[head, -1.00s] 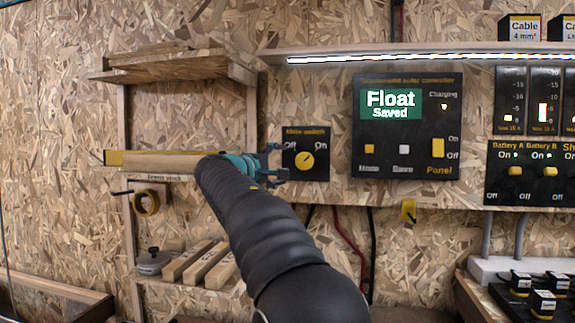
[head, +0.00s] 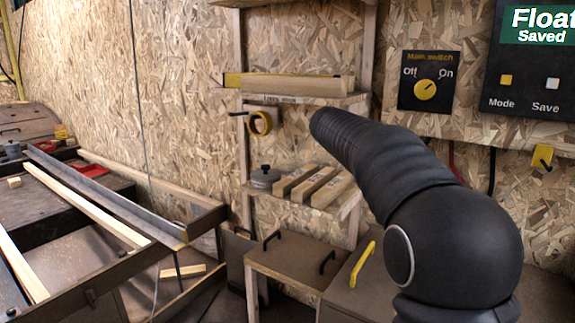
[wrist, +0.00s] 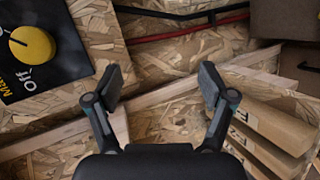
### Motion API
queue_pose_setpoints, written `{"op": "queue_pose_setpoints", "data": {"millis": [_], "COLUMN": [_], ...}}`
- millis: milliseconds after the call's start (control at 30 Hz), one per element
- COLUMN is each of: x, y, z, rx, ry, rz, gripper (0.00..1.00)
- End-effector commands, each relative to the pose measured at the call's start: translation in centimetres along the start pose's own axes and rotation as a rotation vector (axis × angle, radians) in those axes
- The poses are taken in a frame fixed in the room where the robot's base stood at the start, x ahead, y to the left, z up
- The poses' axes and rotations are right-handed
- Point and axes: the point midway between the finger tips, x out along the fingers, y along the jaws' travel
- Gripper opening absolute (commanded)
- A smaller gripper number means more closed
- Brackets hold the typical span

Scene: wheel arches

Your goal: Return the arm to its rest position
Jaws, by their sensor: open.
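My gripper (wrist: 162,88) shows in the wrist view with its two fingers spread apart and nothing between them. Bare chipboard wall and a wooden edge lie beyond the fingers. In the head view my black arm reaches up and to the left from the lower right, and its gripper end is hidden from sight there. The main switch (head: 425,90), a black plate with a yellow knob, is on the wall right of the arm. Its knob also shows at the upper left of the wrist view (wrist: 32,44), apart from the fingers.
Wooden blocks (head: 312,184) and a grey pot (head: 265,177) stand on the lower shelf. A yellow tape roll (head: 260,123) hangs beneath the upper shelf. A dark bench (head: 60,205) with long strips fills the left. Cabinets (head: 300,262) with handles stand below.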

Motion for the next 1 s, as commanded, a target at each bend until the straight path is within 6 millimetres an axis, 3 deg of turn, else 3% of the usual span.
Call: {"op": "queue_pose_setpoints", "data": {"millis": [33, 200, 400, 700, 900, 1000], "x": [-0.4, -3.2, -8.7, -17.0, -21.3, -22.6], "y": [-2.5, -10.7, -18.4, -26.9, -30.9, -31.8], "z": [1.3, 6.5, 13.5, 22.7, 27.7, 29.5], "rx": [0.021, 0.129, 0.288, 0.518, 0.645, 0.686], "ry": [0.001, -0.013, -0.05, -0.1, -0.108, -0.096], "rz": [-0.079, -0.349, -0.614, -0.883, -0.983, -0.996], "gripper": [0.82, 0.82, 0.82, 0.82, 0.82, 0.82]}}
